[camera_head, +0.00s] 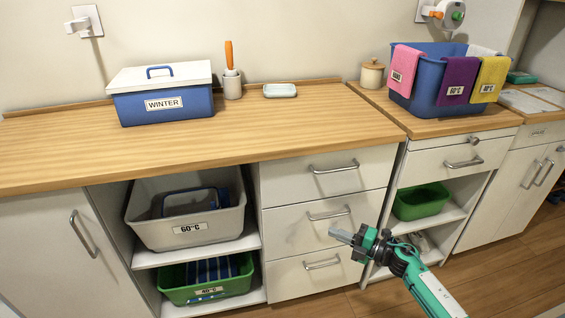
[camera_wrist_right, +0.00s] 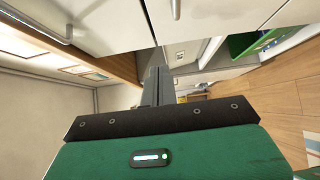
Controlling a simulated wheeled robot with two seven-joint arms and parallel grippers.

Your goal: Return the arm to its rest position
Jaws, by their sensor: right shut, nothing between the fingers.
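My right gripper (camera_head: 341,236) shows in the head view at lower right, in front of the white drawer unit. Its arm comes up from the bottom right, green and black. Its fingers point left and are shut with nothing between them. In the right wrist view the shut fingers (camera_wrist_right: 157,86) stick out past the green and black gripper body, with drawer fronts and the floor beyond. My left gripper is not in view.
The white drawers (camera_head: 325,215) stand close behind the gripper. An open shelf with a green bin (camera_head: 421,201) is at right. Left shelves hold a 60°C basket (camera_head: 187,236) and a green 40°C basket (camera_head: 207,293). A blue WINTER box (camera_head: 163,105) sits on the wooden counter (camera_head: 230,137).

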